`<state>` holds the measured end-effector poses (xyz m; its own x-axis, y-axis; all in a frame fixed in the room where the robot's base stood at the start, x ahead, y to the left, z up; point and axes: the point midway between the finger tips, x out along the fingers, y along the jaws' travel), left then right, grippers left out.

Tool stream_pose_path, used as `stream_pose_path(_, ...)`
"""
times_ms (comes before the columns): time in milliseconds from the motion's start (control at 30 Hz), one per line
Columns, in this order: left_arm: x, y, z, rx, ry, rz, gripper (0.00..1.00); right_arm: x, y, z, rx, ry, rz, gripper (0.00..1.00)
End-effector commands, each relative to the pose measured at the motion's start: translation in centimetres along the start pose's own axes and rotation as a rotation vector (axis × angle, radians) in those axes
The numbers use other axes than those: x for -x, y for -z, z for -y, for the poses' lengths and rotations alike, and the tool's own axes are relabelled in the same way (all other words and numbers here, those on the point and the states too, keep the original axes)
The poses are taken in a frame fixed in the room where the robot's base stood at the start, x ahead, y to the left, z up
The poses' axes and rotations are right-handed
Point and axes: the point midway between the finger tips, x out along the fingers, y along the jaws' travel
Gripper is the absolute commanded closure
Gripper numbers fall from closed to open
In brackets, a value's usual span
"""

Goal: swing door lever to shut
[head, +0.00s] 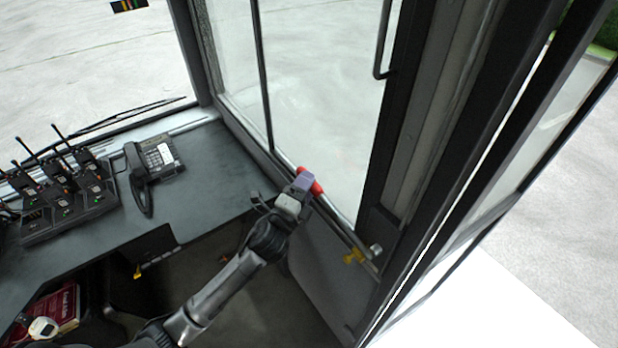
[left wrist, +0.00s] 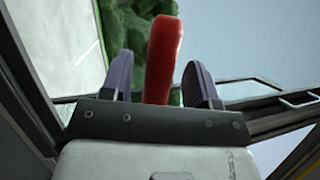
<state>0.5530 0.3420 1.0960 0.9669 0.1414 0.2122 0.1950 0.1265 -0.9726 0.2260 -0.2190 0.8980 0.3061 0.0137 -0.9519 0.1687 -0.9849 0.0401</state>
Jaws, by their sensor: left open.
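The red door lever (head: 311,182) stands at the sill of the side window, to the right of the desk. It also shows in the left wrist view (left wrist: 162,58), upright between my two fingers. My left gripper (head: 306,183) is at the lever, with its fingers on either side of it. In the left wrist view my left gripper (left wrist: 161,85) is open, with a gap between the lever and each finger. The lever's lower end is hidden behind the gripper. The door (head: 440,150) with its dark frame is at the right. My right gripper is not in view.
A desk phone (head: 160,158) and a charging rack with several radios (head: 68,210) stand on the grey desk (head: 190,205). A yellow fitting (head: 354,256) sits on the rail below the lever. A red book (head: 52,308) lies under the desk at lower left.

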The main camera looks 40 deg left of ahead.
Motion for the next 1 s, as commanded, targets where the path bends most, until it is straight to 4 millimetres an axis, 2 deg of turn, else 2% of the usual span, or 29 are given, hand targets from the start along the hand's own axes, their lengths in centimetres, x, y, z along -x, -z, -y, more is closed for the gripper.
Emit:
stream_pose_path(200, -1.24, 0.00, 0.01, 0.000, -0.001, 0.000, 0.45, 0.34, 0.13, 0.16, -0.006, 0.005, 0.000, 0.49)
stream_pose_path(533, -1.39, 0.01, -0.03, 0.000, -0.001, 0.000, 0.45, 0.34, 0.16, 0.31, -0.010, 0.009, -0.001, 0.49)
stream_pose_path(1000, -1.37, 0.00, -0.03, 0.000, -0.001, 0.000, 0.89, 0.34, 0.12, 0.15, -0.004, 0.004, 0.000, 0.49)
